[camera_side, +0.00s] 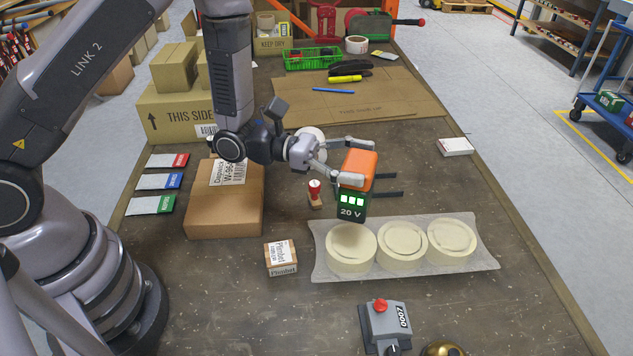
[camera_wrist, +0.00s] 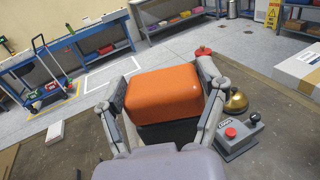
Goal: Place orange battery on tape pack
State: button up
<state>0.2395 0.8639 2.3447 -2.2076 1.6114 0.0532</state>
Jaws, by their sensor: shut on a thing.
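The orange battery (camera_side: 359,168), with a dark green lower part marked 20 V, is held upright in my gripper (camera_side: 355,180). In the wrist view, the two fingers of my gripper (camera_wrist: 165,105) press on both sides of the orange battery (camera_wrist: 165,93). The tape pack (camera_side: 318,268) lies flat on the table, a clear tray with three cream tape rolls in a row. The battery is just behind the pack, near the left roll (camera_side: 351,247). Its lower end overlaps that roll's back edge in the picture; I cannot tell whether they touch.
A red-handled stamp (camera_side: 314,193) stands left of the battery. A small box (camera_side: 281,257) is left of the pack, and a larger cardboard box (camera_side: 225,205) is beyond it. A grey device with a red button (camera_side: 385,325) is in front. The table right of the battery is mostly clear.

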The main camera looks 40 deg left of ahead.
jog(key=w+d+f, duration=0.6)
jog(key=w+f, duration=0.3)
jog(key=f, duration=0.2)
jog(key=shift+w+d+f, duration=0.15)
jog(key=shift+f, duration=0.25)
jog(key=o, duration=1.2)
jog(key=shift+f, duration=0.15)
